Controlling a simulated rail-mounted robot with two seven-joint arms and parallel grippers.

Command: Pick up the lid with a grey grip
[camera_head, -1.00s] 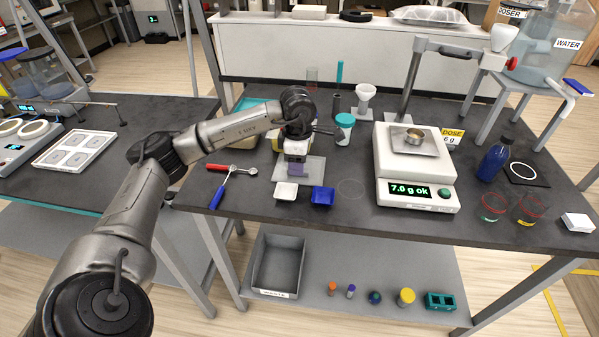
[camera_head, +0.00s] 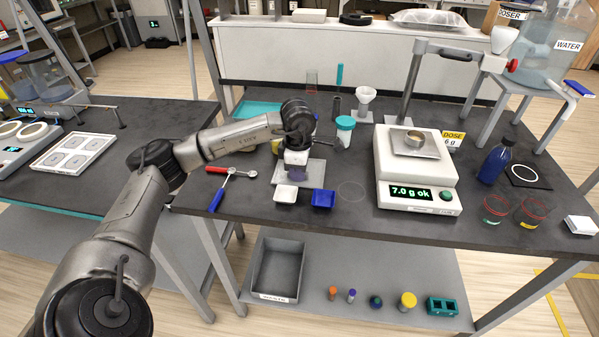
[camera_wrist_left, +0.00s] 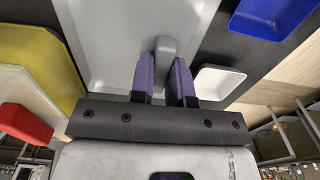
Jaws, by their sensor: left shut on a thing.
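The lid is a flat, pale grey plate (camera_head: 315,174) on the dark bench, behind the small white and blue dishes. It fills much of the wrist view (camera_wrist_left: 108,35), with a raised grey grip (camera_wrist_left: 164,52) near its middle. My left gripper (camera_head: 296,172) points down over the lid. In the wrist view its two purple fingers (camera_wrist_left: 163,75) stand one on each side of the grey grip and are shut on it. I cannot tell a gap between lid and bench. My right gripper is not in view.
A white dish (camera_head: 286,193) and a blue dish (camera_head: 323,198) stand close in front of the lid. Spoons with red and blue handles (camera_head: 218,188) lie left. A white-and-teal jar (camera_head: 344,130) stands behind. A balance (camera_head: 416,168) reading 7.0 g stands right.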

